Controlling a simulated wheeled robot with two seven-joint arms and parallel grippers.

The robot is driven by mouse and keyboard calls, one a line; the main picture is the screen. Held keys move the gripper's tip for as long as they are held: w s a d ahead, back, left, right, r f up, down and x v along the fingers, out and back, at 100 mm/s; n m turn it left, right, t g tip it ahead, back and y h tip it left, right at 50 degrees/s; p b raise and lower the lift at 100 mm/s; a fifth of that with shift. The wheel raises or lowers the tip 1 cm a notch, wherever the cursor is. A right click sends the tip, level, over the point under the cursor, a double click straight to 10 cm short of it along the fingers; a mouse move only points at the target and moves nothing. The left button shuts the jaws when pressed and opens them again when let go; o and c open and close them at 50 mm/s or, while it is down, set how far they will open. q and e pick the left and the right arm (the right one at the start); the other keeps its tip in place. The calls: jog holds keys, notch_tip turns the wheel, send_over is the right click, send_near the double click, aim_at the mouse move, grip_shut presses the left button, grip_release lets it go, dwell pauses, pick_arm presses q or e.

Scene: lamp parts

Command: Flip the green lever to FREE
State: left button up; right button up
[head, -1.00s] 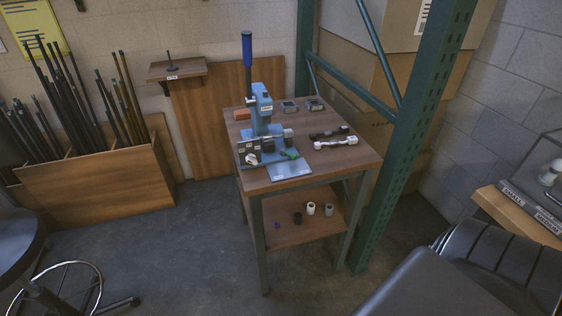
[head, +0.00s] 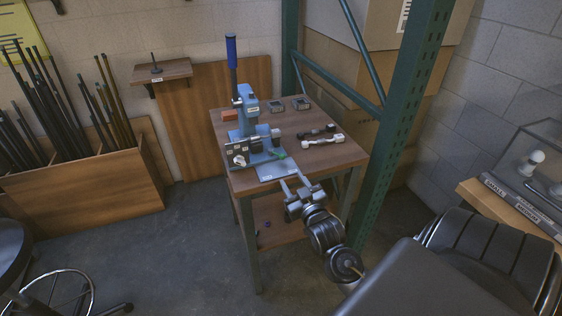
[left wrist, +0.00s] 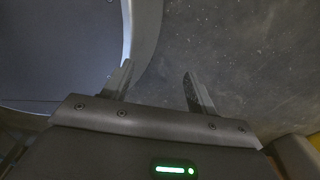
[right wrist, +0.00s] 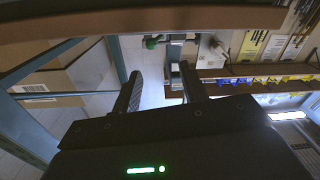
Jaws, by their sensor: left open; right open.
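The green lever (head: 279,154) is small and sits at the front right of the blue press (head: 248,115) on the wooden table. It also shows near the top of the right wrist view (right wrist: 152,41), beyond the table edge. Its exact setting and lettering are too small to read. My right gripper (head: 293,181) is open and empty at the table's front edge, in front of the lever and apart from it. Its two fingers (right wrist: 161,75) are spread in the right wrist view. My left gripper (left wrist: 157,72) is open and empty; it shows only in the left wrist view.
A grey panel with a knob (head: 238,158) stands left of the lever, with a pale plate (head: 270,171) in front. A white-and-dark tool (head: 323,140) lies to the right on the table (head: 335,155). A green rack post (head: 396,130) rises close to the table's right side.

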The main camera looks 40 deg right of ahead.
aim_at(281, 158)
jog(key=p+x, duration=0.1)
jog(key=x, duration=0.7)
jog(key=shift+w+d, duration=0.1)
jog(key=shift+w, duration=0.3)
jog(key=shift+w+d, duration=0.2)
jog(key=shift+w, duration=0.35)
jog(key=shift+w+f, duration=0.15)
jog(key=shift+w, duration=0.3)
grip_shut()
jog(key=n+y, duration=0.1)
jog(key=d+n+y, duration=0.1)
jog(key=shift+s+d+t+y+p, duration=0.15)
jog(key=shift+t+y+p, duration=0.15)
jog(key=shift+y+p, duration=0.1)
jog(key=n+y, duration=0.1)
jog(key=y, duration=0.1)
jog(key=d+n+y, duration=0.1)
jog(key=y, duration=0.1)
jog(key=shift+d, duration=0.2)
